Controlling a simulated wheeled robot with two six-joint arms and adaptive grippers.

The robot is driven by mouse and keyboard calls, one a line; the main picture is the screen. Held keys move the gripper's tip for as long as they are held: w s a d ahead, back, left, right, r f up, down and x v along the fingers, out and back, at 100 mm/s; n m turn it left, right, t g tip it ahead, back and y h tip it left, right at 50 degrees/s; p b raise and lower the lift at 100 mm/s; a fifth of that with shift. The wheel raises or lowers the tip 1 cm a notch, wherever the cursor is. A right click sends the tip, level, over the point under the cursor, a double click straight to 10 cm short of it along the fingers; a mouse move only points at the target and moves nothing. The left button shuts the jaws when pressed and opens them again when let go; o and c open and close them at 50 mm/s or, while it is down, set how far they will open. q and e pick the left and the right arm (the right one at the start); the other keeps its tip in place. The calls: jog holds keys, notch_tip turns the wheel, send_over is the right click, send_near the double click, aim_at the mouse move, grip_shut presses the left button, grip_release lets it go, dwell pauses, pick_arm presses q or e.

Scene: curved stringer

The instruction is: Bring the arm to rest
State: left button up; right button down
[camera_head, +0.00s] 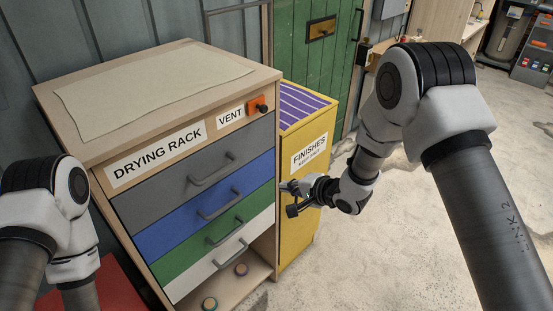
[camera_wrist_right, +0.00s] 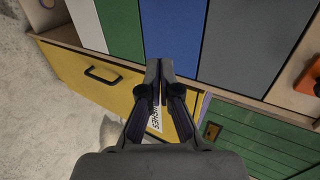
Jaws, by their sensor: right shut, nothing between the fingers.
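My right arm reaches in from the right in the head view. Its gripper (camera_head: 291,199) hangs in front of the yellow finishes cabinet, near the right edge of the drying rack (camera_head: 158,155). In the right wrist view the two dark fingers of the right gripper (camera_wrist_right: 158,72) are together with nothing between them. The drawer fronts and the yellow cabinet (camera_head: 299,235) lie beyond the fingertips. I cannot tell if the fingertips touch anything. My left arm shows at the lower left of the head view, but its gripper is out of frame.
The rack's grey, blue, green and white drawers look closed. An orange vent switch (camera_head: 257,105) sits at its top right. Round items lie on the open bottom shelf (camera_head: 256,273). A green door (camera_head: 314,62) stands behind. Concrete floor (camera_head: 390,260) is clear at the right.

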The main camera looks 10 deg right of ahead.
jog(key=s+d+f+m+g+h, duration=0.1)
jog(key=s+d+f+g+h, duration=0.1)
jog(key=s+f, duration=0.7)
jog(key=s+d+f+m+g+h, duration=0.1)
jog(key=s+d+f+g, duration=0.2)
jog(key=s+f, duration=0.6)
jog(key=s+d+n+g+h, duration=0.2)
jog(key=s+n, duration=0.4)
jog(key=s, duration=0.4)
jog(key=s+d+f+n+g+h, duration=0.1)
jog(key=s+d+n, duration=0.3)
jog(key=s, duration=0.6)
jog(key=shift+d+f+n+g+h, duration=0.3)
jog(key=shift+n+g+h, duration=0.2)
jog(key=shift+n+g, duration=0.55)
jog(key=shift+s, duration=0.1)
